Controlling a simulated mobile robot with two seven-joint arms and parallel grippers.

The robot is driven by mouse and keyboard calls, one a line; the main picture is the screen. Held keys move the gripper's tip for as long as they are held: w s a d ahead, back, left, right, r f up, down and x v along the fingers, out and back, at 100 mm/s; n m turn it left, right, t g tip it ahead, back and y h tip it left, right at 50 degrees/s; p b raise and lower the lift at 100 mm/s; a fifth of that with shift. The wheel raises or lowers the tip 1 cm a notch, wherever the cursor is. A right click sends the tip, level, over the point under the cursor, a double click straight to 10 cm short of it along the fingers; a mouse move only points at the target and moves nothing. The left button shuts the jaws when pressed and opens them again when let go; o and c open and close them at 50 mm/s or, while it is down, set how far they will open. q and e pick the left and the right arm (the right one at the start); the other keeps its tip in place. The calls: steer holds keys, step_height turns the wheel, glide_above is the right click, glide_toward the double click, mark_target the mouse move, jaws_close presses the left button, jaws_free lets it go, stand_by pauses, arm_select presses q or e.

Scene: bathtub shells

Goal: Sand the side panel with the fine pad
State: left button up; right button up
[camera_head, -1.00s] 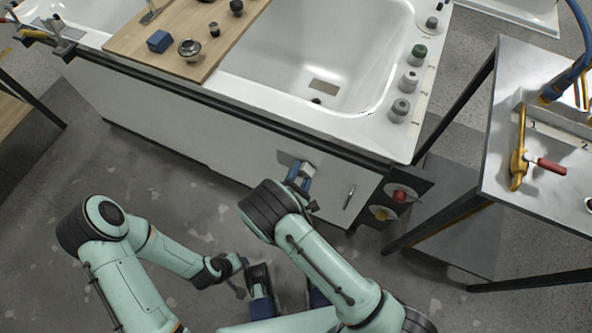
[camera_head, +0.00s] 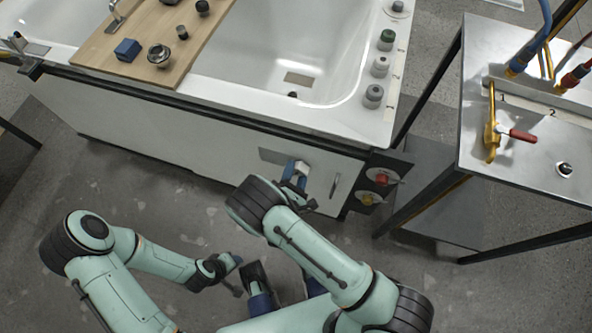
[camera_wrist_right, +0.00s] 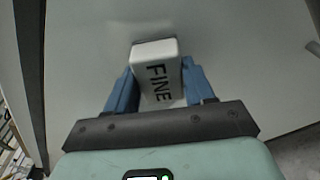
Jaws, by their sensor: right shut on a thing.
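The fine pad (camera_head: 301,168) is a white block. Its "FINE" lettering shows in the right wrist view (camera_wrist_right: 160,78). My right gripper (camera_head: 294,176) has its blue fingers shut on the pad's sides. The pad's far face is against or very close to the white side panel (camera_head: 190,145) of the bathtub; contact is hard to confirm. The panel fills much of the wrist view (camera_wrist_right: 240,50). A grey patch (camera_head: 271,156) shows on the panel just left of the pad. My left gripper (camera_head: 232,262) hangs low over the floor, away from the panel; its fingers are too small to read.
A slim handle (camera_head: 335,185) and a dark plate with red and yellow knobs (camera_head: 381,180) lie right of the pad. The tub's dark rim rail (camera_head: 225,117) runs above. A metal table (camera_head: 475,150) stands at the right. The panel's left side is clear.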

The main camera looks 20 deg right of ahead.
steer(key=shift+a+f+v, duration=0.15)
steer(key=shift+v, duration=1.25)
steer(key=shift+a+f+v, duration=0.15)
steer(key=shift+v, duration=1.25)
steer(key=shift+w, duration=0.15)
steer(key=shift+v, duration=1.45)
steer(key=shift+a+f, duration=0.1)
steer(key=shift+a, duration=0.05)
